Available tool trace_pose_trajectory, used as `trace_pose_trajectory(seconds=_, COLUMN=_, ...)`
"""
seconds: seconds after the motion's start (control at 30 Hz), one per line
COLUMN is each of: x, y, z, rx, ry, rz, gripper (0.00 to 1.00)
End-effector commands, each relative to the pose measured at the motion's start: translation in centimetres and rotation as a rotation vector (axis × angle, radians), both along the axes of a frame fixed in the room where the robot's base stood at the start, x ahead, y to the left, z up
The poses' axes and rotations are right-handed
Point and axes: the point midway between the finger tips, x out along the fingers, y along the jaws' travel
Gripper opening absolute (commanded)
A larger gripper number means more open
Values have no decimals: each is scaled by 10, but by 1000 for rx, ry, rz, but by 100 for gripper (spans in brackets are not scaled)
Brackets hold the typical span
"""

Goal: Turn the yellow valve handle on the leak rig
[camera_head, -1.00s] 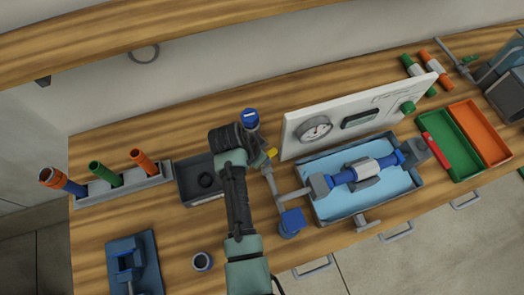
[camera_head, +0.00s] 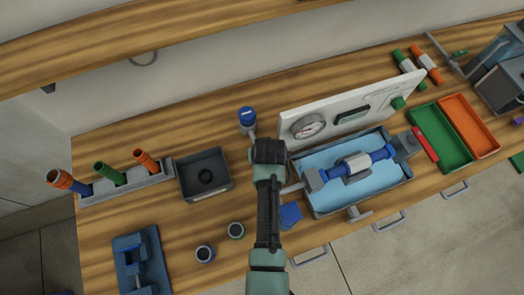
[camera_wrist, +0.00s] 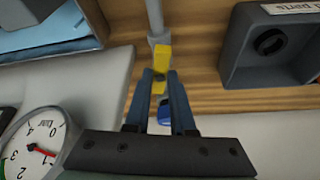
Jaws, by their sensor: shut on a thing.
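The yellow valve handle (camera_wrist: 162,56) shows in the wrist view below a grey pipe. My gripper (camera_wrist: 160,76) has its two blue-grey fingers closed on the handle, one on each side. In the head view my gripper (camera_head: 270,150) is left of the white gauge panel (camera_head: 345,106), and my wrist hides the handle. The leak rig's blue tray (camera_head: 375,190) with a blue pipe and grey clamp (camera_head: 356,166) lies to the right. A blue round cap (camera_head: 247,115) stands just behind my gripper, and a blue block (camera_head: 290,213) is in front.
The pressure gauge (camera_head: 308,127) is close to my gripper's right. A dark parts bin (camera_head: 205,190) stands to its left. Green (camera_head: 438,133) and orange (camera_head: 468,124) trays are far right.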

Motion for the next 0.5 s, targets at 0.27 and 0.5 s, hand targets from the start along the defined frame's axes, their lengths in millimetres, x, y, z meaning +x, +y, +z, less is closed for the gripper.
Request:
trace_pose_trajectory(seconds=0.27, x=1, y=-2, z=1, rx=-1, ry=-2, rz=162, gripper=0)
trace_pose_trajectory(seconds=0.5, x=2, y=-3, z=1, rx=-2, ry=-3, rz=232, gripper=0)
